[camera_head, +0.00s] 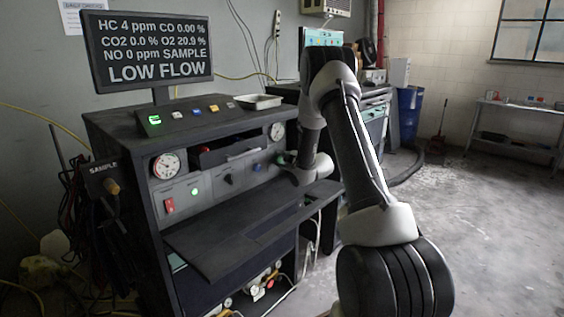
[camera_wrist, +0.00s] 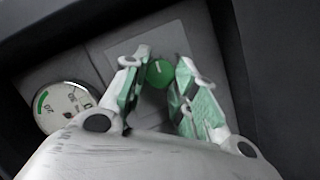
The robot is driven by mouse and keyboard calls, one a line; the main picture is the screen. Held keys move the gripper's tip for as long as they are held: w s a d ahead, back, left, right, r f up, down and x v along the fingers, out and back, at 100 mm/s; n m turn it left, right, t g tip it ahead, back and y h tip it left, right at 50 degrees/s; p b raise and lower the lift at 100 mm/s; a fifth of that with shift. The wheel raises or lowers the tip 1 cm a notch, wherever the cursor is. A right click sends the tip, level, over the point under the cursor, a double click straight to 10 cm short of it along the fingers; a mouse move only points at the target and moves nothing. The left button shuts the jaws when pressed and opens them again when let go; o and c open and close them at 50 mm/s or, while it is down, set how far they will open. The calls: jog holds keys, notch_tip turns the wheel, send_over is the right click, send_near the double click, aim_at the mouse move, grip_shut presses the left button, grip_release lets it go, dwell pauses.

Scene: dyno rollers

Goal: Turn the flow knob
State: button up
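A round green knob (camera_wrist: 160,73) with a pale mark line sits on a grey panel in the wrist view. My gripper (camera_wrist: 162,66) has its two green-padded fingers spread, one on each side of the knob. Only narrow gaps show between the fingertips and the knob, and I cannot tell whether they touch. In the head view my gripper (camera_head: 286,160) is at the right end of the console's front panel, and the knob is not clear there. A monitor (camera_head: 150,52) on the console reads LOW FLOW.
A white dial gauge (camera_wrist: 65,105) is left of the knob in the wrist view. The console (camera_head: 150,133) has another gauge (camera_head: 166,166), a red switch (camera_head: 169,205) and a dark shelf (camera_head: 240,225) jutting out below the panel.

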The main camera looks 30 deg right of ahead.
jog(key=shift+c, duration=1.4)
jog(key=m+y, duration=0.1)
jog(key=m, duration=0.1)
jog(key=m+g, duration=0.1)
jog(key=m, duration=0.1)
jog(key=shift+d+y, duration=0.2)
jog(key=shift+y, duration=0.2)
jog(key=m+g+y, duration=0.1)
jog(key=m, duration=0.2)
jog(key=shift+d+y, duration=0.15)
jog(key=shift+y, duration=0.25)
jog(key=m+y, duration=0.2)
jog(key=m, duration=0.1)
jog(key=shift+w+d+m+g, duration=0.1)
jog(key=shift+m+g, duration=0.2)
jog(key=shift+g, duration=0.1)
jog(key=shift+d+f+m+y, duration=0.1)
jog(key=shift+m+y, duration=0.7)
jog(key=shift+m, duration=0.6)
